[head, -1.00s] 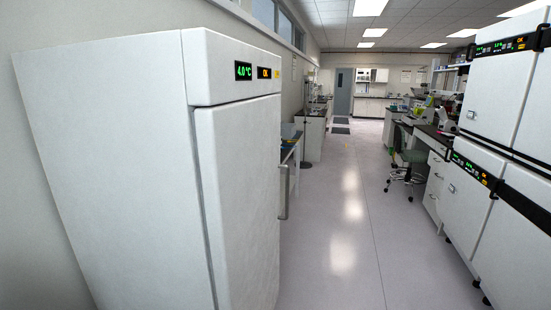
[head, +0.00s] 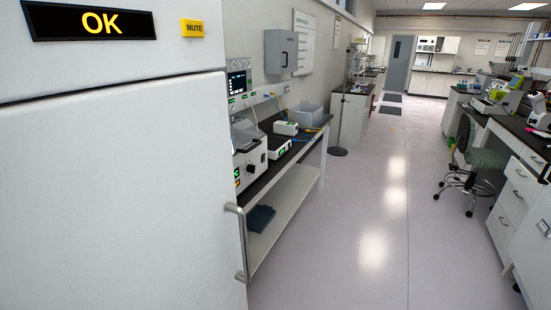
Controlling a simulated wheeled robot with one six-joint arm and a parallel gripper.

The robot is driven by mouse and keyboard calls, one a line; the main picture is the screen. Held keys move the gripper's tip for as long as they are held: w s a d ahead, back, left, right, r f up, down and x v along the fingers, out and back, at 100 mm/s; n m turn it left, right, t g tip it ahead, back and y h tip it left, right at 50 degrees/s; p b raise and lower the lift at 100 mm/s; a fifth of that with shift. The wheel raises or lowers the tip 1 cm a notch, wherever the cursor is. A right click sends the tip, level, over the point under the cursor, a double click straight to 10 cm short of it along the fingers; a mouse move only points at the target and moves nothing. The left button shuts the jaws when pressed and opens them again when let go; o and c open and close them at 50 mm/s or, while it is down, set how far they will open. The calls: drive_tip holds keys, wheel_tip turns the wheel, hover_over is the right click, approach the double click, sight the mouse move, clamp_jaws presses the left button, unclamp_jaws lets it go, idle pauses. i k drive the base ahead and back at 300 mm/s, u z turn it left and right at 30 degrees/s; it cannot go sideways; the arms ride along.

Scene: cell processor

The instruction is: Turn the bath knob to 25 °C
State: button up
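A white boxy device (head: 257,155) that looks like the bath stands on the dark-topped bench at left centre in the head view, just beyond the white fridge. It has a dark round spot on its front that may be the knob, and small lit displays at its near left corner. The knob's setting and the display figures are too small to read. The fridge edge hides part of the device's left side. My gripper is not in view.
The white fridge (head: 120,190) with a metal handle (head: 238,243) fills the near left. A bench (head: 312,148) with instruments runs beyond it. The grey floor aisle (head: 345,230) is clear. A green chair (head: 478,160) and drawer benches stand at right.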

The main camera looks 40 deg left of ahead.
sight(250, 168)
drive_tip(key=i, duration=0.25)
drive_tip(key=u, duration=2.05)
drive_tip(key=k, duration=0.25)
drive_tip(key=z, duration=0.25)
drive_tip(key=i, duration=1.45)
drive_tip(key=u, duration=0.35)
